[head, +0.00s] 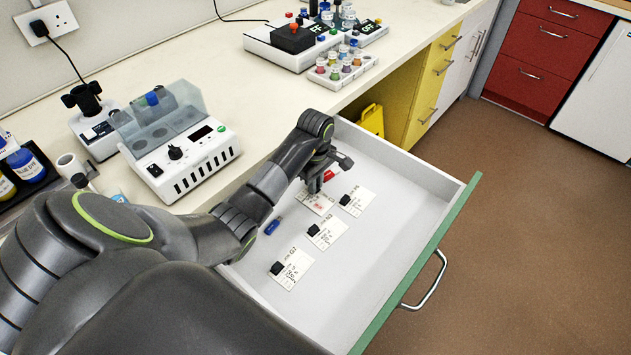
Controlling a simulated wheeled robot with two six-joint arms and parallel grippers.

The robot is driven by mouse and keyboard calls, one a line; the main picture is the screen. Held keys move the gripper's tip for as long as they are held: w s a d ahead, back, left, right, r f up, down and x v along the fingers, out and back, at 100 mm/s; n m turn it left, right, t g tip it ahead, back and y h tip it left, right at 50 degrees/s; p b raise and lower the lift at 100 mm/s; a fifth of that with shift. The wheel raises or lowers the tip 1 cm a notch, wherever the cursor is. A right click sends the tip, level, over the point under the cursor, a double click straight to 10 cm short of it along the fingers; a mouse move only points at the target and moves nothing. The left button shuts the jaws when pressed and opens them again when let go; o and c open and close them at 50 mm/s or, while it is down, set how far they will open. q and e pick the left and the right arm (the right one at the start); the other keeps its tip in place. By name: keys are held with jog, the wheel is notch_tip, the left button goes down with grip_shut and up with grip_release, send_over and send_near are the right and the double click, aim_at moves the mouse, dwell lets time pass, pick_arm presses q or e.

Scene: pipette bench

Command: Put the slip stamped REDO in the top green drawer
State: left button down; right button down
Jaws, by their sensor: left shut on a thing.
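The green-fronted drawer (441,240) is pulled open, with a white inside and a metal handle. My left gripper (318,188) reaches down into its back part, shut on a white slip (319,205) with a red stamp mark. The stamp is too small to read, and the arm hides part of the slip. I cannot tell whether the slip touches the drawer floor. Three other slips with black blocks lie in the drawer: one to the right (357,203), one in the middle (329,234), one nearer (290,272). My right gripper is out of view.
A small blue object (272,227) lies in the drawer left of the slips. A white machine with a clear lid (190,160) stands on the worktop (240,75). A yellow cabinet (432,85) stands beyond the drawer. The drawer's right side is clear.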

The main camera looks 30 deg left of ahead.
pick_arm(q)
jog(key=c, duration=1.5)
grip_release()
jog(key=shift+f, duration=0.1)
jog(key=shift+c, duration=0.2)
jog(key=shift+o, duration=0.5)
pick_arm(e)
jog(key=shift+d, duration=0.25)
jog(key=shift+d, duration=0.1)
